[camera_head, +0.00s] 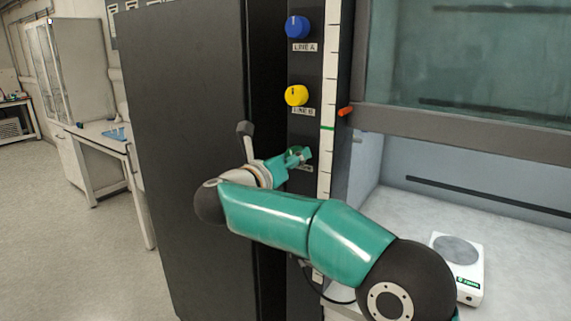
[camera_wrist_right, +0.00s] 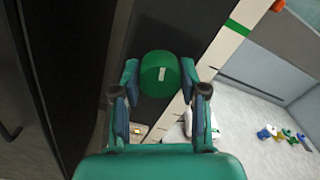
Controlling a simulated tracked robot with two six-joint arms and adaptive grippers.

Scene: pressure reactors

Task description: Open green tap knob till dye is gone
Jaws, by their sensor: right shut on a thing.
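The green tap knob (camera_wrist_right: 157,82) shows in the right wrist view, with a short white mark on its face, slightly tilted from upright. My right gripper (camera_wrist_right: 160,76) is shut on it, one finger on each side. In the head view my right gripper (camera_head: 298,157) is at the dark tap panel, below the yellow knob, and the green knob is mostly hidden by the fingers. A white graduated strip (camera_head: 329,85) with a green mark runs down beside the knobs. No dye can be made out. My left gripper is not in view.
A blue knob (camera_head: 297,27) and a yellow knob (camera_head: 296,95) sit above on the same panel. A fume hood (camera_head: 470,60) with an orange handle (camera_head: 345,111) is on the right. A balance (camera_head: 458,268) stands on its worktop. A dark cabinet door (camera_head: 185,150) is on the left.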

